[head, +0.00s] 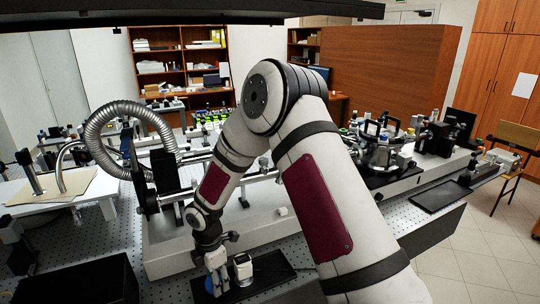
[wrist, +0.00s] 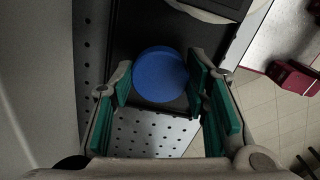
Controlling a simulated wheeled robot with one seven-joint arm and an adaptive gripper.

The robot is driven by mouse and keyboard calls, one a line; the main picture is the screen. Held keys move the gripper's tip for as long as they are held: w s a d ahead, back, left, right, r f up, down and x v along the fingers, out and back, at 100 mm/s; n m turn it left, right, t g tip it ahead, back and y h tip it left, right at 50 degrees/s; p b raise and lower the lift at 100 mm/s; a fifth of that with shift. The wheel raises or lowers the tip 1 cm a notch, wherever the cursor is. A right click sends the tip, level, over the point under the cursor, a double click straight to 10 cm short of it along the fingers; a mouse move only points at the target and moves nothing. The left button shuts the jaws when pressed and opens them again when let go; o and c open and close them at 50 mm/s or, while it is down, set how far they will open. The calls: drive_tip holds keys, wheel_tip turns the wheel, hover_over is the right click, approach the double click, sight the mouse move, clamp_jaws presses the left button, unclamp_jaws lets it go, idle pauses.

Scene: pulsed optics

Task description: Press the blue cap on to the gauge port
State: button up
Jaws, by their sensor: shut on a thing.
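The blue cap (wrist: 160,74) is a round blue disc, seen face-on in the wrist view between the green-padded fingers of my gripper (wrist: 160,84). My gripper is shut on it. In the head view my gripper (head: 216,281) is low at the bottom centre, over a black tray (head: 262,272), with a bit of blue showing at its fingers. I cannot tell the cap's height above the tray. I cannot make out the gauge port for certain in either view.
A small white object with a dark top (head: 242,268) stands on the tray, right beside my gripper. A pale raised slab (head: 165,258) lies behind the gripper. A black box (head: 90,281) is at the lower left. Perforated table (head: 128,235) shows between them.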

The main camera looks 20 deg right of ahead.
drive_tip(key=shift+r, duration=0.25)
drive_tip(key=shift+r, duration=0.1)
drive_tip(key=shift+r+p, duration=0.4)
drive_tip(key=shift+r, duration=2.05)
